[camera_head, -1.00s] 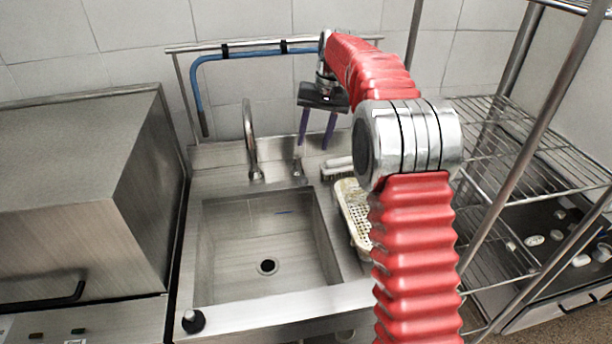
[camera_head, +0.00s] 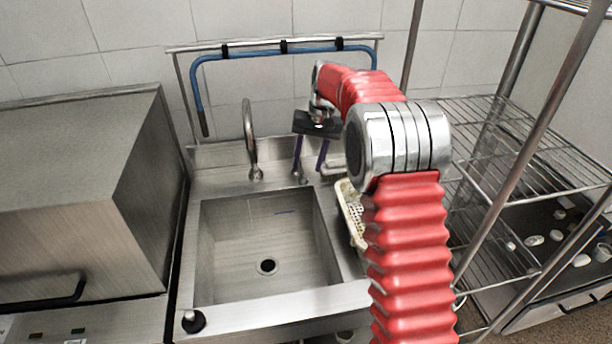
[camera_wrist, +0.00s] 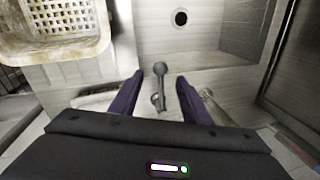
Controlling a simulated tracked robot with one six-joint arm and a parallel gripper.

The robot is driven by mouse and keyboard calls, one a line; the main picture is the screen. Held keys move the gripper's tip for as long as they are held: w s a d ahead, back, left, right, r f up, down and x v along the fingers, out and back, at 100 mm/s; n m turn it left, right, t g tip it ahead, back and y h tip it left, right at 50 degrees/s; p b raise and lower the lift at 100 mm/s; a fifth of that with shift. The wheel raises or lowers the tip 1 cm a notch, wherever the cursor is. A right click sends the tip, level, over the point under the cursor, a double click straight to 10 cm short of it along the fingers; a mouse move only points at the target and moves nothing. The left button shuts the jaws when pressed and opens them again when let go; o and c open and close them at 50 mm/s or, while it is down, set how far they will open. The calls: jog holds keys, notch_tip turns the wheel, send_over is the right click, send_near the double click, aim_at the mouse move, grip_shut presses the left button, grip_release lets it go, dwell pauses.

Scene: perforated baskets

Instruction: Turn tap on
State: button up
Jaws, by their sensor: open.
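The tap is a curved metal spout (camera_head: 250,140) at the back of the sink (camera_head: 210,315). A small tap lever (camera_head: 302,177) stands to the right of the spout. My gripper (camera_head: 309,170) points down over the sink's back ledge with its two purple fingers apart. In the wrist view, the lever (camera_wrist: 160,70) shows in the gap between the fingertips of my gripper (camera_wrist: 160,77), with space on both sides. I cannot tell whether a finger touches it. In the head view the left finger overlaps the lever's base area.
A perforated basket (camera_head: 349,212) sits right of the basin, partly behind my arm, and also shows in the wrist view (camera_wrist: 85,50). A blue hose (camera_head: 255,53) hangs on the rail behind. A steel box (camera_head: 70,160) stands left, a wire rack (camera_head: 520,150) right.

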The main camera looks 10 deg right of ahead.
aim_at(304, 177)
jog(key=f, duration=0.3)
jog(key=a+f, duration=0.1)
jog(key=f, duration=0.1)
jog(key=shift+w+f, duration=0.1)
jog(key=shift+f, duration=0.3)
jog(key=shift+c, duration=0.5)
grip_shut()
